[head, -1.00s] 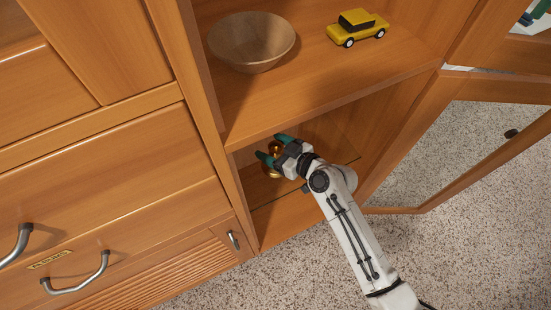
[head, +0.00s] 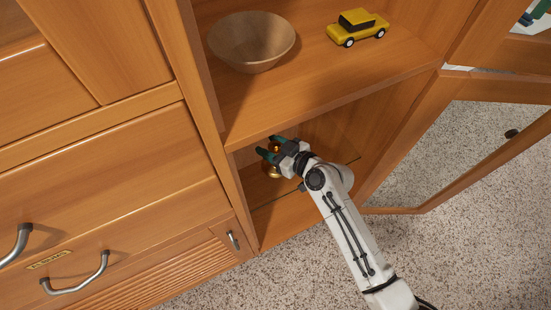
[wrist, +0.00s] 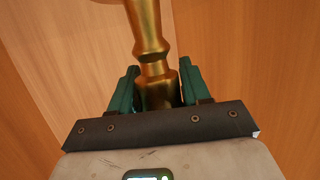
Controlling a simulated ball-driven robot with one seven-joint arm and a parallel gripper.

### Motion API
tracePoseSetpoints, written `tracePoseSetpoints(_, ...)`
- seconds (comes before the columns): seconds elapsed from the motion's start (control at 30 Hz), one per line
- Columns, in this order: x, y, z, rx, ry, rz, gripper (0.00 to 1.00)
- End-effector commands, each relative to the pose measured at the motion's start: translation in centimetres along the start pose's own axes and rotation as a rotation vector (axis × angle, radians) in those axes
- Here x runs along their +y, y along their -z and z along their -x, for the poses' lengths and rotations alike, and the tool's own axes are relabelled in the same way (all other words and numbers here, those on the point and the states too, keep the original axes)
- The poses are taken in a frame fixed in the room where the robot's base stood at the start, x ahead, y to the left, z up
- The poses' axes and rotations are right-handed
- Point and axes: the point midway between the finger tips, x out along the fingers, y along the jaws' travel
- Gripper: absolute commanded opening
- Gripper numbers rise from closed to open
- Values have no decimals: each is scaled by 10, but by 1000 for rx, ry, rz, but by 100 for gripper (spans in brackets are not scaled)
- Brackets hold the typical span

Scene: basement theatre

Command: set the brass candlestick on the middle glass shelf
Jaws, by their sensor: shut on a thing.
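The brass candlestick (head: 273,172) is in the lower compartment of the open cabinet, partly hidden by my gripper in the head view. My gripper (head: 270,147) is shut on it, with green fingers on either side. In the wrist view the candlestick (wrist: 151,35) rises between the fingers (wrist: 158,82), and its ends are cut off or hidden. The glass shelf (head: 310,188) shows as a thin edge line across the lower compartment. The candlestick's base is over or on this glass; I cannot tell whether it touches.
A wooden shelf (head: 300,95) above my gripper holds a wooden bowl (head: 251,42) and a yellow toy car (head: 358,28). A glass-paned door (head: 440,200) stands open at the right. Drawers (head: 100,190) are at the left. Speckled carpet lies in front.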

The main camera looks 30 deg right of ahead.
Motion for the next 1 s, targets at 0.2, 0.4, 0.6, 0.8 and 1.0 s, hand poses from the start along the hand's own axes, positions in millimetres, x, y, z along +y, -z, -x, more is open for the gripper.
tracePoseSetpoints(0.2,0,0,0,0,0,0,0)
tracePoseSetpoints(0.4,0,0,0,0,0,0,0)
tracePoseSetpoints(0.6,0,2,0,3,-1,1,0)
tracePoseSetpoints(0.8,0,6,1,3,0,2,0)
tracePoseSetpoints(1.0,0,25,7,4,0,3,0)
